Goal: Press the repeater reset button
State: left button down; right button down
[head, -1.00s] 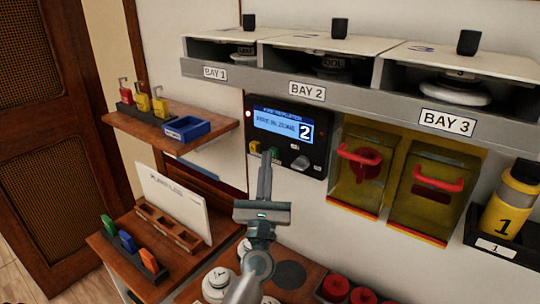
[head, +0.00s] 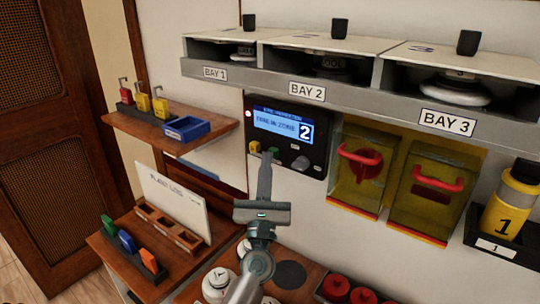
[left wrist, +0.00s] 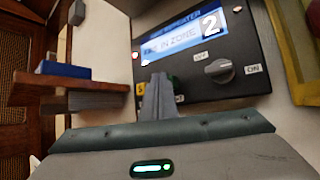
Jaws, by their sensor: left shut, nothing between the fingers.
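The black repeater panel (head: 287,136) is on the wall under the BAY 2 sign. Its lit blue screen (head: 283,126) shows a line about a zone beside a large 2. Below the screen are a yellow button (head: 254,147), a green button (head: 274,151) and a grey knob (head: 300,163). Which button is reset is not legible. My left gripper (head: 266,156) is shut and empty, its tips by the green button. In the left wrist view the tips (left wrist: 158,79) partly cover the buttons; contact cannot be told. My right gripper is not in view.
Two yellow clear-fronted boxes with red handles (head: 357,154) hang right of the panel. The metal bay shelf (head: 336,98) juts out above. A wooden shelf (head: 150,124) with a blue tray (head: 187,129) is at left. Red and white round items stand below.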

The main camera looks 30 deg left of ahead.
pick_arm(q)
jog(key=shift+w, duration=0.25)
dwell(0.5)
jog(key=shift+w, duration=0.25)
jog(key=shift+s, duration=0.1)
dwell(0.3)
jog(key=shift+s, duration=0.35)
jog(key=s, duration=0.6)
jog(key=shift+a, duration=0.25)
dwell(0.4)
dwell(0.8)
